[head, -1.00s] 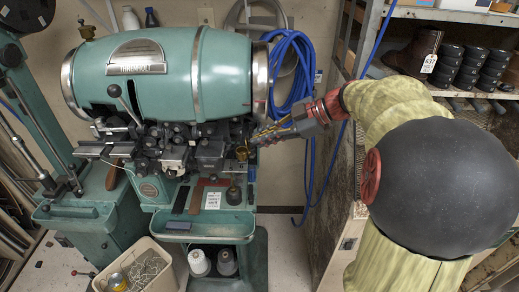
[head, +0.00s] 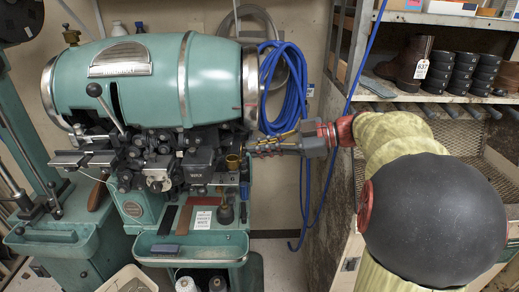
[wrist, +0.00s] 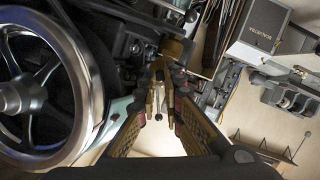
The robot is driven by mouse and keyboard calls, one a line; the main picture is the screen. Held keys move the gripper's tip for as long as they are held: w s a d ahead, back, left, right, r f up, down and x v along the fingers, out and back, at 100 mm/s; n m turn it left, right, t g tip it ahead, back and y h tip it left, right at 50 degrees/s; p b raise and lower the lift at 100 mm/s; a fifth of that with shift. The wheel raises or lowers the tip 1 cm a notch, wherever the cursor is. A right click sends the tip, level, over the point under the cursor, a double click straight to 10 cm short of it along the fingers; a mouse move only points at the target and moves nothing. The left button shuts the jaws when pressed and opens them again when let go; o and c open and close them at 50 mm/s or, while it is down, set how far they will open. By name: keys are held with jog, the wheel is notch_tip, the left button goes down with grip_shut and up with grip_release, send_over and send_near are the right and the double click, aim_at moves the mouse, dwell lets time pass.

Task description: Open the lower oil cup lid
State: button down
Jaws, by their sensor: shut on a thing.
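The brass lower oil cup (head: 233,162) sits on the front right of the green stitching machine (head: 165,80). My gripper (head: 251,150) reaches in from the right, nearly level, with its fingertips right beside the cup. In the wrist view a brass cup-like part (wrist: 178,48) shows just beyond the fingertips. My gripper (wrist: 157,92) is closed there on a small brass piece between the tips, which looks like the oil cup lid. The fingers hide much of that piece, so I cannot tell whether the lid is raised.
A spoked handwheel (wrist: 40,95) is close on the left of the wrist view. A blue hose coil (head: 286,85) hangs on the wall behind my gripper. Shelves with a brown boot (head: 411,65) stand at the right. A small tray (head: 190,252) juts out below the cup.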

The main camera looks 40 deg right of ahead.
jog(key=shift+f, duration=0.4)
jog(key=c, duration=2.1)
grip_release()
jog(key=shift+a+r, duration=0.1)
jog(key=shift+a, duration=0.05)
jog(key=shift+o, duration=1.4)
jog(key=shift+r, duration=0.15)
jog(key=v, duration=1.2)
